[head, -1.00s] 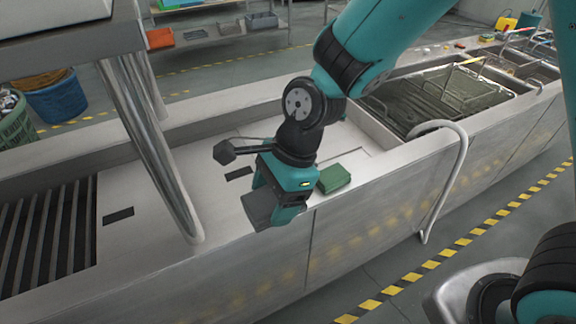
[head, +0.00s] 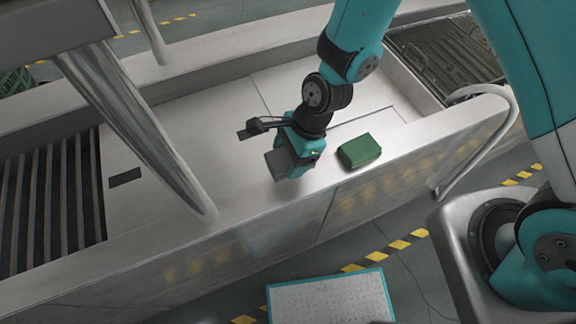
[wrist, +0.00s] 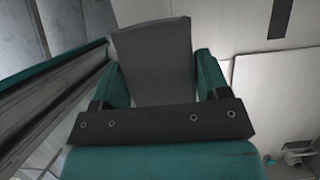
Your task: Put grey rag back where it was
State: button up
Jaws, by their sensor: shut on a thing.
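The grey rag (head: 278,163) is a folded dark grey piece held between the fingers of my gripper (head: 292,162). In the wrist view the rag (wrist: 152,60) stands out between the two teal fingers of my gripper (wrist: 155,78), which are shut on it. In the head view the gripper and rag are over the front part of the steel counter (head: 240,195), near its front rim. I cannot tell the exact gap between the rag and the counter.
A thick steel post (head: 150,140) stands to the left, beside a slotted grate (head: 50,200). A curved steel pipe (head: 505,115) rises at the right. The counter left of the gripper is clear.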

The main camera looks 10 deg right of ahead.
jog(key=shift+f+p, duration=0.45)
jog(key=shift+f, duration=2.8)
jog(key=o, duration=0.9)
jog(key=shift+f, duration=0.1)
